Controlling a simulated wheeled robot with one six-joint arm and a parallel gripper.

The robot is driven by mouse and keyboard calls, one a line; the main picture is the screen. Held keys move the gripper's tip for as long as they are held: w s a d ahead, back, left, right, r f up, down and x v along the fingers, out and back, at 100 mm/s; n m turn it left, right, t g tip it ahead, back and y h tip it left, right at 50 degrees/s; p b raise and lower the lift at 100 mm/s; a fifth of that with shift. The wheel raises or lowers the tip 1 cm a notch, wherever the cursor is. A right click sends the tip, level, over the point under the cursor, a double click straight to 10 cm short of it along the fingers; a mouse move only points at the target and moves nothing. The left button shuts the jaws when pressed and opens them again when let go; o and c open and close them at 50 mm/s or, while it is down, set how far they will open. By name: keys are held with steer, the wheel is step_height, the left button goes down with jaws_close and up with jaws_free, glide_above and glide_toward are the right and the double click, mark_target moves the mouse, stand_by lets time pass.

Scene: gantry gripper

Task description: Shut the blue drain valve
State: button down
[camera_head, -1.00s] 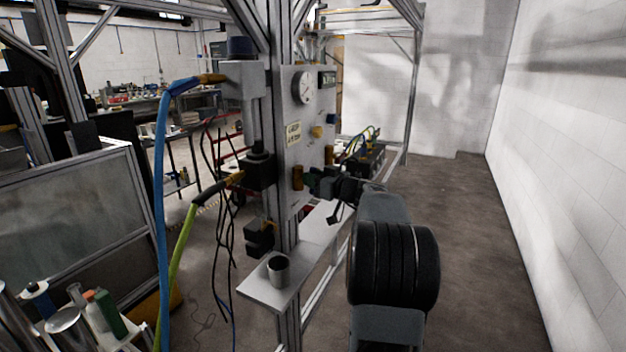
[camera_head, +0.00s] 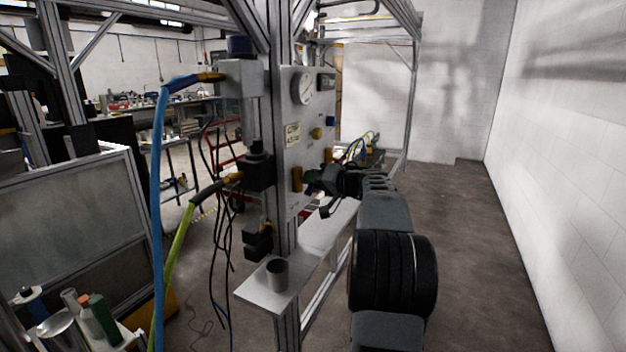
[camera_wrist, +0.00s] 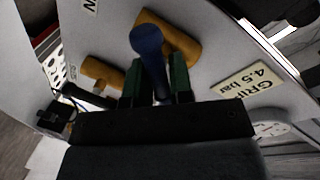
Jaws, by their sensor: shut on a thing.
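The blue drain valve handle (camera_wrist: 147,40) shows in the wrist view as a blue lever with a rounded end, in front of a brass body (camera_wrist: 182,45) on the panel. My gripper (camera_wrist: 157,84) has its two green fingers closed on either side of the lever, gripping it. In the head view my gripper (camera_head: 313,181) is at the panel's lower part, close to a brass fitting (camera_head: 297,179).
A cup (camera_head: 277,273) stands on the small shelf (camera_head: 254,290) below. Hoses hang left of the post. The floor to the right is clear.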

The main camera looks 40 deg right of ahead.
steer(key=m+p, duration=0.2)
steer(key=m, duration=0.1)
steer(key=shift+d+m+g+y, duration=0.1)
steer(key=shift+m+g+y, duration=0.3)
steer(key=shift+f+m+y+p, duration=0.2)
steer(key=shift+m+y+p, duration=0.2)
steer(key=shift+m+p, duration=0.8)
steer(key=shift+f+m, duration=0.15)
steer(key=shift+m, duration=0.15)
steer(key=c, duration=1.1)
jaws_free()
steer(key=shift+d, duration=0.1)
steer(key=b+v, duration=0.1)
steer(key=v, duration=1.2)
steer(key=shift+s+d+r, duration=0.2)
steer(key=shift+r, duration=0.15)
